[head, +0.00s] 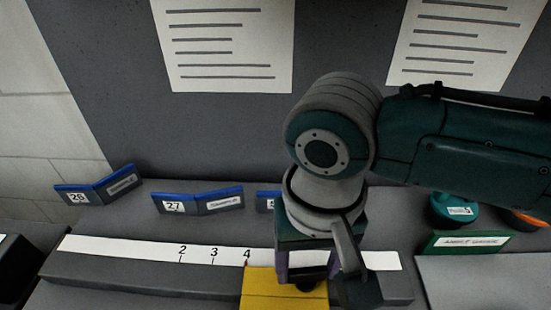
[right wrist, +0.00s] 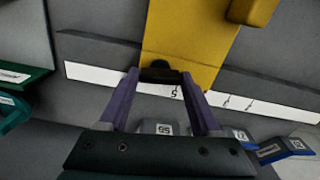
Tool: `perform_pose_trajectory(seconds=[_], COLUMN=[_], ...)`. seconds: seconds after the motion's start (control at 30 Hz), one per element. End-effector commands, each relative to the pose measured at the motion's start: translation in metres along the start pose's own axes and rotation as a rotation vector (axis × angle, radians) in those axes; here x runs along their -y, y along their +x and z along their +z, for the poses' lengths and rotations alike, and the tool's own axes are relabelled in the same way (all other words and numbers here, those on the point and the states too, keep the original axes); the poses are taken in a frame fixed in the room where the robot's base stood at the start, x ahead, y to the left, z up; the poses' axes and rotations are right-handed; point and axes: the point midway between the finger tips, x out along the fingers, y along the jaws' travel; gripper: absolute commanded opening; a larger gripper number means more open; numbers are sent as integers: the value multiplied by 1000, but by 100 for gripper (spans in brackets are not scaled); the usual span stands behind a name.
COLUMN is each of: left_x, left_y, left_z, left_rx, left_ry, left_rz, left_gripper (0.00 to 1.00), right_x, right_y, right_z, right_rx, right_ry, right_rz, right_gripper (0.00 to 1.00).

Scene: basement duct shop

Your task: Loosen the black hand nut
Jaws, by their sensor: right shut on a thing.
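The black hand nut (right wrist: 160,73) sits on the yellow stop plate (right wrist: 185,45) in the right wrist view, between the purple fingers of my right gripper (right wrist: 160,82). The fingers are shut on its sides. In the head view my right gripper (head: 306,272) points down over the yellow plate (head: 262,288), and a dark bit of the nut (head: 309,287) shows below it. The plate lies across a white scale strip (head: 130,246), its left edge near the 4 mark. My left gripper is not in view.
Blue-edged number cards stand behind the rail, including 26 (head: 78,197) and 27 (head: 174,207). A green-edged label (head: 467,242), a teal round thing (head: 453,211) and an orange one (head: 527,219) are at the right. The rail left of the plate is clear.

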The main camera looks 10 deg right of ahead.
Motion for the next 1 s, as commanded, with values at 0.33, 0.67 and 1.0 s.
perform_pose_trajectory(seconds=[0.33,0.67,1.0], left_x=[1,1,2], left_y=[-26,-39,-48], left_z=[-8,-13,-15], left_rx=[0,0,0], left_ry=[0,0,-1], left_rz=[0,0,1], left_gripper=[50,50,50], right_x=[0,0,0], right_y=[-3,-2,-1], right_z=[1,1,1], right_rx=[5,4,2], right_ry=[-303,-617,-940], right_rz=[1,0,-1], right_gripper=[9,9,9])
